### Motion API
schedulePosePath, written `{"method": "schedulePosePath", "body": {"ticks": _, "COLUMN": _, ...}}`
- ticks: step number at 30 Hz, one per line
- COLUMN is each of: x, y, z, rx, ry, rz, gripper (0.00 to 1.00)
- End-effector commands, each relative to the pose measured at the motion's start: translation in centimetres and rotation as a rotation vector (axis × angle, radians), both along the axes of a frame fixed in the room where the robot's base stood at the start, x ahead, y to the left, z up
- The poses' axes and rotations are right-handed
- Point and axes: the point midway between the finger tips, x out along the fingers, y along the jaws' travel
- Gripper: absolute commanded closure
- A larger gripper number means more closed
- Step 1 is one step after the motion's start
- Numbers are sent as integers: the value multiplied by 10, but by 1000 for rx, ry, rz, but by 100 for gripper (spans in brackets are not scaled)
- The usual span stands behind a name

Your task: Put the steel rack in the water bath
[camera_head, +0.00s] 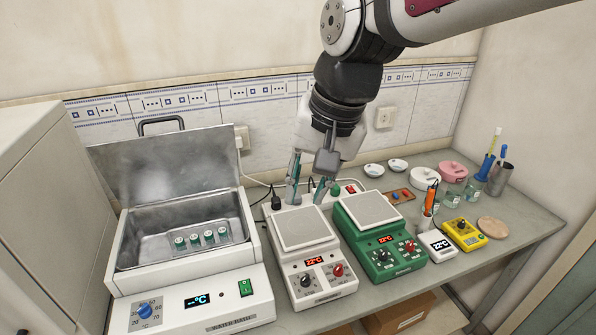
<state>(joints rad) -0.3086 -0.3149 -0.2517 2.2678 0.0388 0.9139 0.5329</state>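The water bath (190,299) stands at the left of the bench with its steel lid (165,165) raised. Several vials with green and white caps stand in a row inside its open basin. They appear to sit in the steel rack (203,247), a low metal frame that is hard to tell from the basin's steel. My gripper (308,187) points down to the right of the bath, behind the two hotplates. Its fingers are apart, with nothing visible between them.
A white hotplate (302,229) and a green hotplate (367,210) stand right of the bath. A white meter (437,246), yellow device (463,234) and glassware fill the right side. A grey cabinet (40,190) borders the left. A power strip and cables lie behind.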

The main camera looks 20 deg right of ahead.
Motion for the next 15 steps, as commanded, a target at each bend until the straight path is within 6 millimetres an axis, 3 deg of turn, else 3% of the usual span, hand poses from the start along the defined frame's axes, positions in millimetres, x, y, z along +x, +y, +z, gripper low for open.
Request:
{"method": "schedulePosePath", "body": {"ticks": 3, "x": -34, "y": -11, "z": 14, "rx": -61, "ry": -104, "rz": 141, "gripper": 75}}
{"method": "schedulePosePath", "body": {"ticks": 7, "x": -65, "y": -18, "z": 20, "rx": -159, "ry": -189, "rz": 282, "gripper": 75}}
{"method": "schedulePosePath", "body": {"ticks": 15, "x": -94, "y": -24, "z": 20, "rx": -295, "ry": -256, "rz": 424, "gripper": 75}}
